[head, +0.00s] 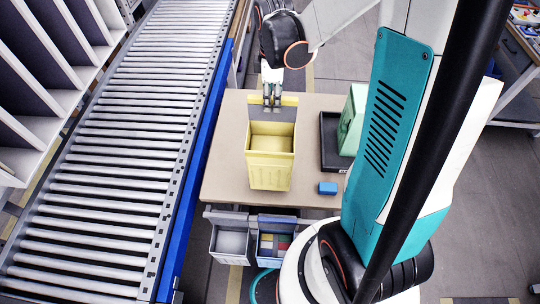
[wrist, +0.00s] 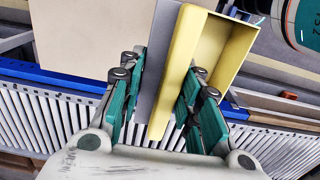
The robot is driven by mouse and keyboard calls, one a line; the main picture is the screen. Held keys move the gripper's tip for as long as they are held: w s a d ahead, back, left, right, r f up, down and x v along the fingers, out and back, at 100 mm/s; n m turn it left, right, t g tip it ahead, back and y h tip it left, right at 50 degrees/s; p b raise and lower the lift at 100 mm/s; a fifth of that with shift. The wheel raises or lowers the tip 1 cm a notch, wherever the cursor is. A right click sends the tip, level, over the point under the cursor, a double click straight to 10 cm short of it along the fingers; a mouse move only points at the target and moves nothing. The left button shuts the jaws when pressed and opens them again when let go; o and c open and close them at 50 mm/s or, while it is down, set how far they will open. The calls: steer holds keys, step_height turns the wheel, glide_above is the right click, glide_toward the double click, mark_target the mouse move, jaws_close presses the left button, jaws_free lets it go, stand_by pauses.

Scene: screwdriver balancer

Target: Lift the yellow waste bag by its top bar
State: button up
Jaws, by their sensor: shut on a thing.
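The yellow waste bag (head: 270,172) is box-shaped with an open top. It appears upright over the tan table; I cannot tell whether its base touches the tabletop. A grey panel with a yellow top bar (head: 288,100) rises at its far side. My gripper (head: 272,104) comes down from above and is shut on this top bar. In the wrist view the bag (wrist: 228,48) and the yellow bar (wrist: 172,75) show, with the grey panel beside it, between the green fingers of my gripper (wrist: 160,105). The exact finger contact is partly hidden.
A blue block (head: 327,188) lies right of the bag on the table (head: 222,170). A black tray (head: 331,150) with a green container (head: 351,122) stands at the right. Bins (head: 232,242) hang at the table's front. A roller conveyor (head: 120,160) runs along the left.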

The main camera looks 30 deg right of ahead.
steer(key=shift+s+a, duration=0.5)
steer(key=shift+s, duration=0.25)
steer(key=shift+s+a, duration=0.45)
steer(key=shift+s, duration=0.3)
steer(key=shift+s+a, duration=0.5)
steer(key=shift+s, duration=0.25)
steer(key=s+a+r+p, duration=0.3)
steer(key=s+r+p, duration=0.1)
steer(key=s+r, duration=0.1)
steer(key=shift+a, duration=0.2)
